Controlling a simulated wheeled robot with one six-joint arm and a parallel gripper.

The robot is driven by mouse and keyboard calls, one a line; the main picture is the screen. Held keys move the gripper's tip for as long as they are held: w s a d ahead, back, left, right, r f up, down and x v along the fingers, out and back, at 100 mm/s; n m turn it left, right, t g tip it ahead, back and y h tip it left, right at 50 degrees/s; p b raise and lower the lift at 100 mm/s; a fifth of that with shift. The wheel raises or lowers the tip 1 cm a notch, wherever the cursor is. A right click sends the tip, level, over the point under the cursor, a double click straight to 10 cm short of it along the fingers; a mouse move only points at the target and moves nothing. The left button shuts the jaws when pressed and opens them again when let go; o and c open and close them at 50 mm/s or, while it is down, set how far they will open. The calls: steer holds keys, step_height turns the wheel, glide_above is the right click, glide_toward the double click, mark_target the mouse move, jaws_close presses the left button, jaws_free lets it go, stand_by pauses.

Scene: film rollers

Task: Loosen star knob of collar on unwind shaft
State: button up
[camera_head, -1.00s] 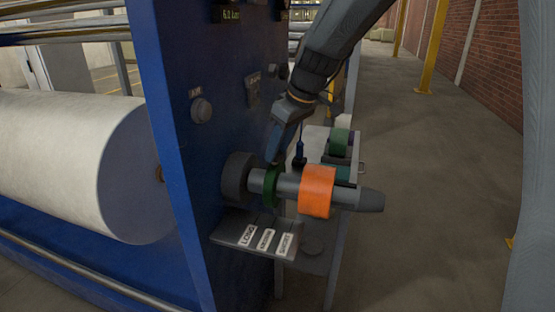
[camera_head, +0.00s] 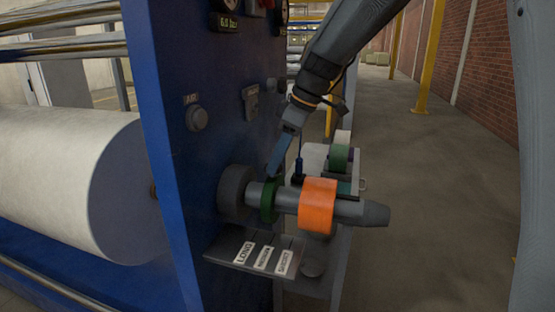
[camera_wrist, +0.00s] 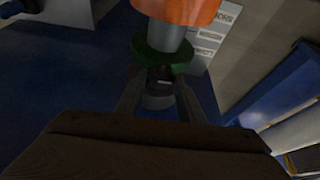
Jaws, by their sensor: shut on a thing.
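The grey unwind shaft (camera_head: 289,197) sticks out to the right from the blue machine panel. A green collar (camera_head: 268,202) sits around it near the panel, left of an orange roll (camera_head: 318,207). My gripper (camera_head: 273,174) reaches down to the collar's upper edge. In the wrist view, my gripper (camera_wrist: 158,96) has its two fingers on either side of a dark knob (camera_wrist: 160,76) beside the green collar (camera_wrist: 162,53), and is shut on it. The knob's star outline is too dark to make out, and the head view does not show the knob clearly.
A dark round hub (camera_head: 234,193) stands between panel and collar. Below the shaft is a shelf (camera_head: 222,250) with LONG, MEDIUM and SHORT labels. A stand with a green roll (camera_head: 339,157) is just behind. The floor (camera_head: 440,200) to the right is clear.

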steer(key=o, duration=1)
steer(key=shift+o, duration=0.2)
steer(key=w+b+v, duration=0.1)
steer(key=v, duration=0.6)
steer(key=shift+s+r+b, duration=0.3)
steer(key=shift+s+r, duration=0.1)
steer(key=shift+s, duration=0.15)
steer(key=shift+d, duration=0.15)
